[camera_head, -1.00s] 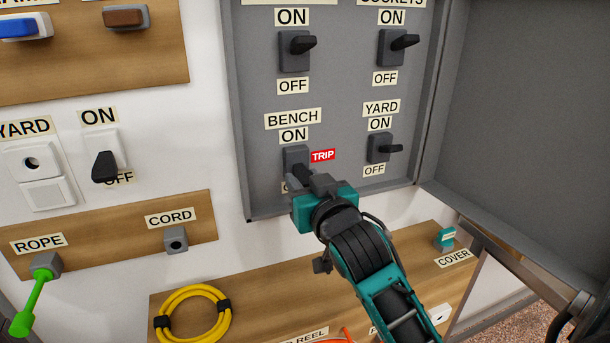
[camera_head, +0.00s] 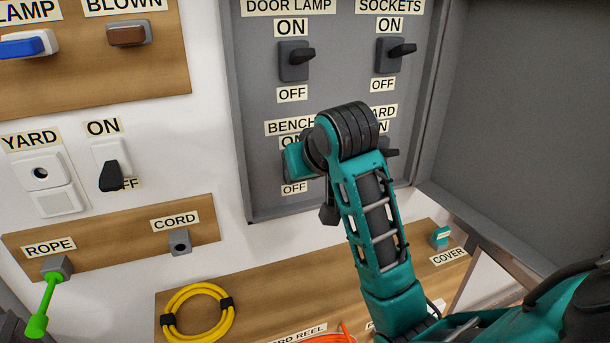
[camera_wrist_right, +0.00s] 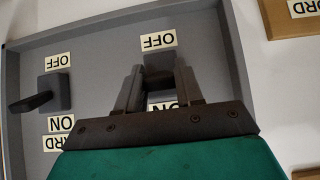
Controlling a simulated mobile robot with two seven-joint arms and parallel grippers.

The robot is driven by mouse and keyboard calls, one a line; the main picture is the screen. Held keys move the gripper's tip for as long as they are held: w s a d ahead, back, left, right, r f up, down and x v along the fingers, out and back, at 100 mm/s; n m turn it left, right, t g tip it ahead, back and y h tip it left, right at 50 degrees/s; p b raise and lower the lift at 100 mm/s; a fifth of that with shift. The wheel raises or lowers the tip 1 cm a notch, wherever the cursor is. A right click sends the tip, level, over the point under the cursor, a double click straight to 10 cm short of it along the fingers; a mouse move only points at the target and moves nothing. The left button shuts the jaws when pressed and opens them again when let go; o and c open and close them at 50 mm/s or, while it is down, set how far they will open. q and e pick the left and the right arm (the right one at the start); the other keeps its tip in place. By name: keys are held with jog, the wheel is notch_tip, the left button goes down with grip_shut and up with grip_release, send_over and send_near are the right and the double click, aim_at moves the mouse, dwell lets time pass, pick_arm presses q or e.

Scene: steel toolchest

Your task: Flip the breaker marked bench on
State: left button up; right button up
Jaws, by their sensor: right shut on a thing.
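The bench breaker (camera_wrist_right: 159,80) is a dark switch on the grey panel, between its OFF label and a partly covered ON label in the upside-down right wrist view. My right gripper (camera_wrist_right: 158,72) has one finger on each side of it and is shut on its lever. The lever's exact tilt is hidden. In the head view my teal right wrist covers most of this breaker, below the BENCH label (camera_head: 290,127) and above its OFF label (camera_head: 294,188). No red TRIP flag shows now; my arm covers that spot.
The yard breaker (camera_wrist_right: 54,92) is close beside, partly behind my arm in the head view. The door lamp breaker (camera_head: 295,61) and sockets breaker (camera_head: 394,55) are above. The open cabinet door (camera_head: 515,110) stands at right. A yellow coil (camera_head: 197,312) hangs below.

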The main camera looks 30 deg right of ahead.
jog(key=shift+g, duration=0.5)
jog(key=o, duration=1)
jog(key=shift+o, duration=0.2)
jog(key=shift+r, duration=0.1)
jog(key=shift+r, duration=0.15)
